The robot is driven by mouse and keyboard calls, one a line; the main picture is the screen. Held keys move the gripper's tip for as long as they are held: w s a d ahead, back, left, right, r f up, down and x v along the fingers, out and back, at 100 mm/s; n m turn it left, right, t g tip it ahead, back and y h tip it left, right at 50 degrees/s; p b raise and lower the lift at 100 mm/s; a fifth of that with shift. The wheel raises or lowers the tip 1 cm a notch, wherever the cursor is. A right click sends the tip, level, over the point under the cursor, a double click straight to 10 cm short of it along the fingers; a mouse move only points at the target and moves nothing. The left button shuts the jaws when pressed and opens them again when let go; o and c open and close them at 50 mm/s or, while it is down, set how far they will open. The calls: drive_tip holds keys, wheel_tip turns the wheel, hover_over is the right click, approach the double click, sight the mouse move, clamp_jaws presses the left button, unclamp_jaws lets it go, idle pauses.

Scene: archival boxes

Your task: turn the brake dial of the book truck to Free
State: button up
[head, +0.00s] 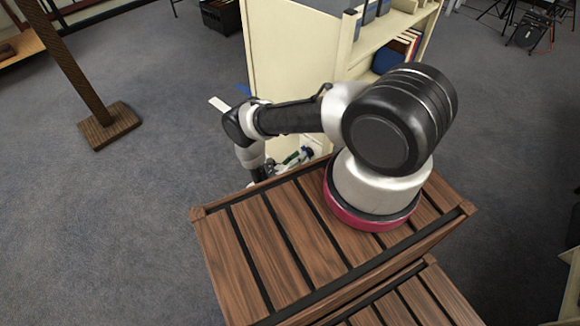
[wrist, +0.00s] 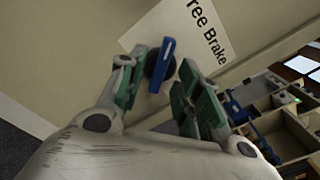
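The brake dial (wrist: 161,68) shows in the wrist view as a dark disc with a blue bar handle, set on a cream panel of the book truck (head: 290,45). The bar points up and slightly right in that view. A gap shows on the right. In the head view the dial is hidden.
The truck's shelves hold books (head: 403,43) and a blue item (head: 386,60). A wooden post on a square base (head: 104,126) stands at the left. A dark crate (head: 221,16) is at the back.

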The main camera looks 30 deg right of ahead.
drive_tip(key=v, duration=1)
drive_tip(key=shift+r, duration=0.1)
drive_tip(key=s+d+m+g, duration=0.4)
drive_tip(key=s+g, duration=0.1)
drive_tip(key=s, duration=0.3)
drive_tip(key=w+a+r+m+g+y, duration=0.15)
drive_tip(key=r+m+y, duration=0.35)
drive_tip(key=r, duration=1)
drive_tip(key=a+r+m+g+y, duration=0.25)
drive_tip(key=r+m, duration=0.45)
drive_tip(key=r, duration=0.7)
drive_tip(key=w+a+r+m+g+y, duration=0.1)
drive_tip(key=r+m+g+y, duration=0.4)
drive_tip(key=r, duration=1)
drive_tip(key=s+d+r+m+t+y, duration=0.2)
drive_tip(key=s+d+r+m+t, duration=0.2)
drive_tip(key=r, duration=0.8)
drive_tip(key=s+d+r+m+t+y, duration=0.2)
drive_tip(key=s+d+r+m+t, duration=0.2)
drive_tip(key=s+r+t, duration=0.4)
drive_tip(key=v, duration=0.6)
drive_tip(key=shift+d, duration=0.35)
